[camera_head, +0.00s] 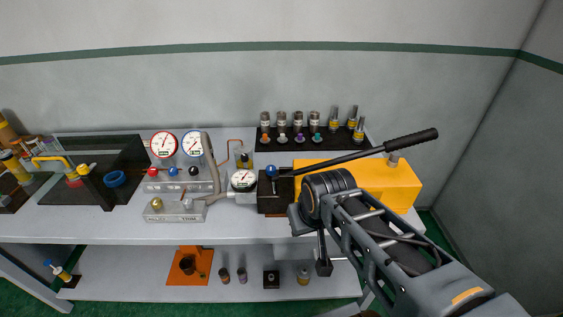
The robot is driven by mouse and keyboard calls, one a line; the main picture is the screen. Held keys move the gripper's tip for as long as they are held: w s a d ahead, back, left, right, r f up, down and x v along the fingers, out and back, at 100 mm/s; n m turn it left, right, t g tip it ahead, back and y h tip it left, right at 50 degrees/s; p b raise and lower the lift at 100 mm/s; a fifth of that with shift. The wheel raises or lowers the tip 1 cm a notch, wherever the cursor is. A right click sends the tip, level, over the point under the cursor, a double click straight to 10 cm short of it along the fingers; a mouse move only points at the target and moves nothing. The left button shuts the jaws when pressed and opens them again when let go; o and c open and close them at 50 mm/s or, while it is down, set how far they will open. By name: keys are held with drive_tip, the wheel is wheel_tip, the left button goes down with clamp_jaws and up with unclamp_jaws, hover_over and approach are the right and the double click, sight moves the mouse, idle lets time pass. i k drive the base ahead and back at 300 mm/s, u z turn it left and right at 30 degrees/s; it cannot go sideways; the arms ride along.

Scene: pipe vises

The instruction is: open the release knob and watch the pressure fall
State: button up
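A yellow hand pump (400,183) stands at the right of the bench, with a long black lever (350,157) slanting up to the right. A blue ball knob (271,170) sits on a small stem at the dark block (275,203) at the pump's left end. A white round gauge (243,181) is just left of that block; its needle is too small to read. My gripper (312,242) is at the bench's front edge, below and right of the blue knob and apart from it. Its fingers are partly hidden, so its opening is unclear. My arm hides part of the pump.
A manifold (183,187) with red, blue and black knobs carries a red-rimmed gauge (164,145) and a blue-rimmed gauge (192,143). A black rack (310,140) of fittings stands behind. A lower shelf (220,290) holds small parts. Bare bench lies front left.

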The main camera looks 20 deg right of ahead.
sight(270, 170)
drive_tip(key=i, duration=0.4)
drive_tip(key=z, duration=0.05)
drive_tip(key=k, duration=1.1)
drive_tip(key=u, duration=0.8)
drive_tip(key=i, duration=1.15)
drive_tip(key=z, duration=0.85)
